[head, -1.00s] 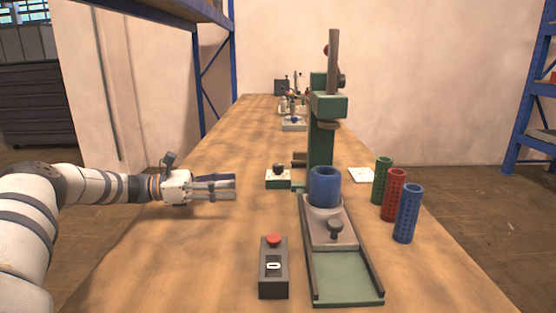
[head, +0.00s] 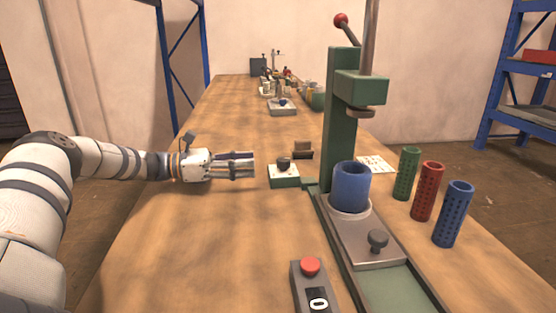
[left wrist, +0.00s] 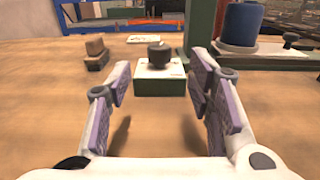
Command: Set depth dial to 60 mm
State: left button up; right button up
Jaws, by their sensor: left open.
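The depth dial is a black knob (head: 284,162) on a small green box with a white top plate (head: 284,176), beside the press base. In the left wrist view the knob (left wrist: 159,54) stands straight ahead, above the green box front (left wrist: 160,87). My left gripper (head: 253,165) is open and empty, just left of the dial box and apart from it. In the left wrist view its purple-padded fingers (left wrist: 158,88) frame the box from either side. Marks on the white plate are too small to read. My right gripper is not in view.
A green press (head: 342,120) with a blue cup (head: 351,186) stands right of the dial. A control box with a red button (head: 310,266) is in front. Green, red and blue perforated cylinders (head: 428,190) stand at right. Small brown blocks (head: 302,150) sit behind the dial. The table's left is clear.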

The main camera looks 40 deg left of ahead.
aim_at(278, 159)
pick_arm(q)
jog(key=x, duration=0.8)
jog(key=shift+w+d+f+b, duration=0.1)
jog(key=shift+w+b, duration=0.15)
jog(key=shift+b, duration=0.05)
grip_shut()
